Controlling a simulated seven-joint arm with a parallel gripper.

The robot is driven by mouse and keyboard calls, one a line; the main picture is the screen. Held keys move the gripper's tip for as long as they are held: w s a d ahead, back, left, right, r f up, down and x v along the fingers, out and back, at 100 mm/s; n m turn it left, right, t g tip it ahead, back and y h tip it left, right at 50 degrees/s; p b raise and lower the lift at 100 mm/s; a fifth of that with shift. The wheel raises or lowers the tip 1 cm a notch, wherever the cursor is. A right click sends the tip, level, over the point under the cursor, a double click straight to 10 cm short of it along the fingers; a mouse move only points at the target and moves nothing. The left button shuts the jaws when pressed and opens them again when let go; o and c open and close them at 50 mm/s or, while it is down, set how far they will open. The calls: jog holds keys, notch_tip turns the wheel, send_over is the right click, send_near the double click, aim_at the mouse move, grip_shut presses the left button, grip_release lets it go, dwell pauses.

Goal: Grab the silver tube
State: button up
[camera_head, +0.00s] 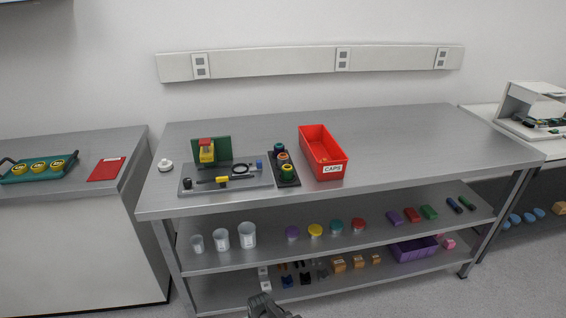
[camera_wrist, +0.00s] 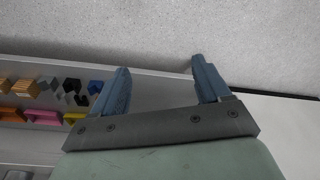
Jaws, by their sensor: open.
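I cannot pick out a silver tube for certain in either view. Small grey and dark pieces (camera_head: 321,271) lie on the lower shelf in the head view, too small to tell their shape. Grey pieces also show at the left of the wrist view (camera_wrist: 72,86), beside black and blue ones. My gripper (camera_wrist: 160,64) is open, with two blue fingers apart and nothing between them. Part of my arm's end shows at the bottom edge of the head view, in front of the lower shelf.
A steel bench (camera_head: 400,135) holds a grey fixture plate (camera_head: 240,183) and a red CAPS bin (camera_head: 335,170). Its middle shelf (camera_head: 385,240) carries cups, coloured lids and blocks. A purple bin (camera_head: 412,250) stands on the lower shelf. The bench top's right half is clear.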

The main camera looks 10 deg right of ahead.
jog(key=w+a+r+n+t+y, duration=0.25)
jog(key=w+a+r, duration=0.45)
jog(key=a+r, duration=0.4)
jog(key=w+a+r+n+t+y, duration=0.2)
jog(key=w+a+r+t, duration=0.2)
jog(key=w+a+r, duration=0.7)
jog(key=a+r+n+t+y, duration=0.1)
jog(key=a+r+t+y, duration=0.1)
jog(key=a+r, duration=0.8)
jog(key=a+r+t+y, duration=0.25)
jog(key=a+r, duration=0.45)
jog(key=r, duration=0.7)
jog(key=w+d+r+m, duration=0.1)
jog(key=w+d+r, duration=0.3)
jog(key=d+r, duration=0.15)
jog(key=m+h, duration=0.9)
jog(key=h, duration=0.1)
send_near(283, 156)
jog(key=shift+g, duration=0.3)
jog(key=x, duration=0.3)
jog(key=r+x, duration=0.1)
jog(key=shift+w+d+f, duration=0.2)
jog(key=shift+w, duration=0.4)
jog(key=shift+x, duration=3)
jog(key=shift+s+a+f, duration=0.15)
